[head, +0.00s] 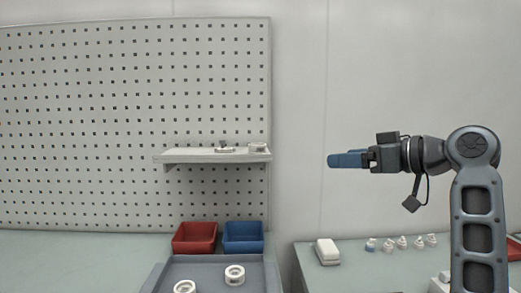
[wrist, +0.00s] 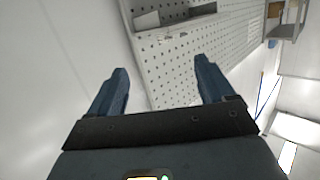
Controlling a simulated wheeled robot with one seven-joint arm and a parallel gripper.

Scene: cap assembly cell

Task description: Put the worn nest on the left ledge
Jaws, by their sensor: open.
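My gripper (head: 332,160) is raised at the right of the head view, open and empty, pointing left. Its two blue fingers stand wide apart in the wrist view (wrist: 161,68), with only wall and pegboard beyond them. A pale ledge (head: 180,157) is fixed to the pegboard, left of my gripper and about level with it. A small round grey part (head: 224,149) and a white ring-shaped part (head: 257,147) sit on it. Two white ring-shaped nests, one nearer (head: 184,287) and one farther (head: 235,275), lie in the grey tray (head: 205,262). I cannot tell which is worn.
A red bin (head: 194,238) and a blue bin (head: 243,237) stand behind the tray. On the right-hand table are a white block (head: 327,252) and several small caps (head: 402,243). A gap separates the tables. The air between my gripper and the ledge looks clear.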

